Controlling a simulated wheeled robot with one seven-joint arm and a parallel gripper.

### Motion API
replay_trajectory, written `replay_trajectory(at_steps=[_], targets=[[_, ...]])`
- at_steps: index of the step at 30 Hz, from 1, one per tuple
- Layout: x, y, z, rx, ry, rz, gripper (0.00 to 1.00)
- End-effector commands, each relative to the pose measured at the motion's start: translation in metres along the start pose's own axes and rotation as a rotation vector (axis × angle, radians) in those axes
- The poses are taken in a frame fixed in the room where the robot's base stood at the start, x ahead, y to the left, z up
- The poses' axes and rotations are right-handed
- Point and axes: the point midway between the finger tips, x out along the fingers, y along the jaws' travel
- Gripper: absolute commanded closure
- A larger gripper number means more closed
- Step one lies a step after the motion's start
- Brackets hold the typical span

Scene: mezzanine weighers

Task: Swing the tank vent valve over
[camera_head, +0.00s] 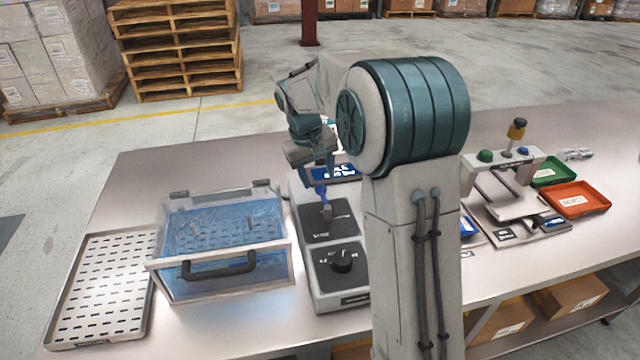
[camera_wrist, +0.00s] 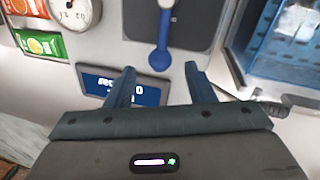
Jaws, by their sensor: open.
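The vent valve shows in the head view as a blue lever (camera_head: 321,191) on a grey pivot, on a dark plate of the control box (camera_head: 301,235) beside the tank (camera_head: 222,245). In the wrist view the lever (camera_wrist: 163,35) points down the picture, its round blue end between my fingertips or just beyond them. My gripper (camera_wrist: 159,72) is open, one finger on each side of the lever's end, with gaps showing on both sides. In the head view my gripper (camera_head: 317,165) is above the far end of the box, partly hidden by my arm.
A black knob (camera_head: 343,260) sits nearer on the box; a blue display (camera_wrist: 122,89) lies beside my fingers. A gauge (camera_wrist: 75,13) shows in the wrist view. The tank has a dark front handle. A slotted tray (camera_head: 104,290) lies left; a press (camera_head: 500,180) and coloured trays stand right.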

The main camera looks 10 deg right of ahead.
Motion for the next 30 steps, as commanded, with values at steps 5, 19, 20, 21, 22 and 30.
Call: replay_trajectory(at_steps=[5, 19, 20, 21, 22, 30], targets=[[0.026, 0.0, 0.001, 0.001, -0.003, -0.001, 0.51], [0.039, 0.0, 0.0, 0.0, 0.0, -0.001, 0.54], [0.039, 0.0, 0.0, 0.0, 0.0, -0.001, 0.62], [0.039, 0.0, 0.0, 0.0, 0.0, -0.001, 0.73], [0.039, 0.0, 0.0, 0.0, 0.0, -0.001, 0.82], [0.039, 0.001, 0.0, 0.008, -0.001, -0.001, 1.0]])
